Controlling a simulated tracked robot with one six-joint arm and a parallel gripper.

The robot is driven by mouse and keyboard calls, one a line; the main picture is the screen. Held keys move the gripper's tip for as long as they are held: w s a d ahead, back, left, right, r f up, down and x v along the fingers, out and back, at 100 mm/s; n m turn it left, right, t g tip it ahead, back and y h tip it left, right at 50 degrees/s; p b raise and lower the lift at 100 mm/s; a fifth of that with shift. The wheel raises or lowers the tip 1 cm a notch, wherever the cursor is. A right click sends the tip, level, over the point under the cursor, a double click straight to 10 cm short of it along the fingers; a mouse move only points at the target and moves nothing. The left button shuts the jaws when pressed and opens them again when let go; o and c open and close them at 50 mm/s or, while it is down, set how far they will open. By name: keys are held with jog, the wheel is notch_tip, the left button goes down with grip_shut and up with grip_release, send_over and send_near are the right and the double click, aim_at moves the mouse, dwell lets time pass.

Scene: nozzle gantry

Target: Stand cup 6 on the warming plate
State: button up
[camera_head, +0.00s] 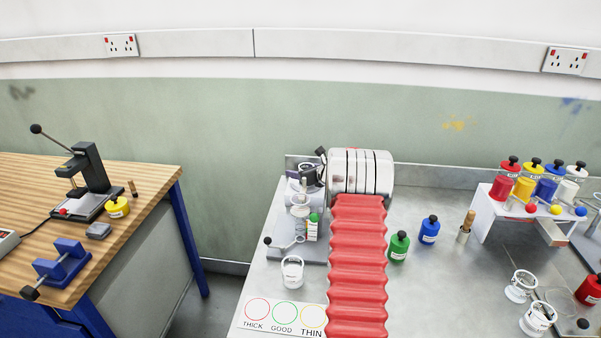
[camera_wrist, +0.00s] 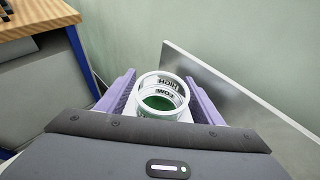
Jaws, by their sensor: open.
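In the wrist view a white cup (camera_wrist: 148,92) with green inside and dark lettering on its inner wall sits between the two purple fingers of my gripper (camera_wrist: 160,98). The fingers stand on either side of it; I cannot see firm contact. In the head view my gripper (camera_head: 306,173) is small and partly hidden beside the silver drum of my arm, above a grey stand (camera_head: 300,250). White cups with wire handles stand on the bench, one at front left (camera_head: 292,272) and two at right (camera_head: 520,287) (camera_head: 538,319). No cup number is legible, and I cannot single out the warming plate.
Green (camera_head: 398,247) and blue (camera_head: 429,230) bottles stand right of my red arm sleeve. A white rack (camera_head: 492,211) of coloured pots is farther right. A card (camera_head: 283,316) with three circles lies at the front. A wooden bench (camera_head: 130,222) is across a gap at left.

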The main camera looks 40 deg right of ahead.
jog(key=shift+r, duration=0.15)
jog(key=v, duration=1.2)
dwell(0.6)
jog(key=shift+s, duration=0.1)
